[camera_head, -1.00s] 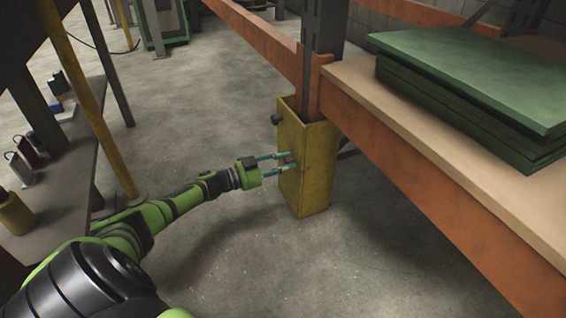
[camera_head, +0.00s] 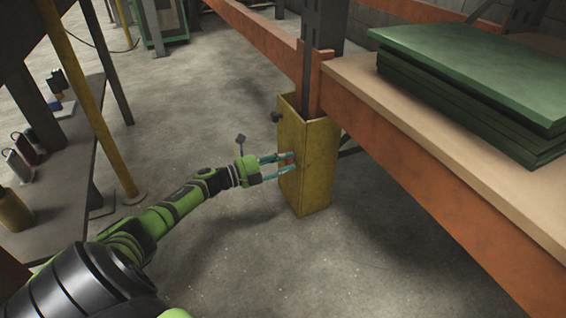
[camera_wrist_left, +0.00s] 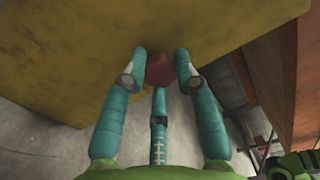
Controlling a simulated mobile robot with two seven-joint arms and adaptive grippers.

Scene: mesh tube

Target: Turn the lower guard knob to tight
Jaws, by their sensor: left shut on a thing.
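The yellow guard (camera_head: 317,168) stands upright around the foot of the rack post. A small red knob (camera_head: 290,160) sits on its left face, and it also shows in the left wrist view (camera_wrist_left: 160,70). My left gripper (camera_head: 287,163) is shut on this red knob, with its teal fingers on both sides of it. In the left wrist view the fingers (camera_wrist_left: 161,66) meet the knob close against the yellow face. A dark knob (camera_head: 276,116) sticks out higher up on the guard's far left edge.
Orange rack beams (camera_head: 433,187) run right of the guard, under a wooden shelf with stacked green boards (camera_head: 480,85). A grey bench (camera_head: 50,180) and a yellow post (camera_head: 80,95) stand at the left. The concrete floor between is clear.

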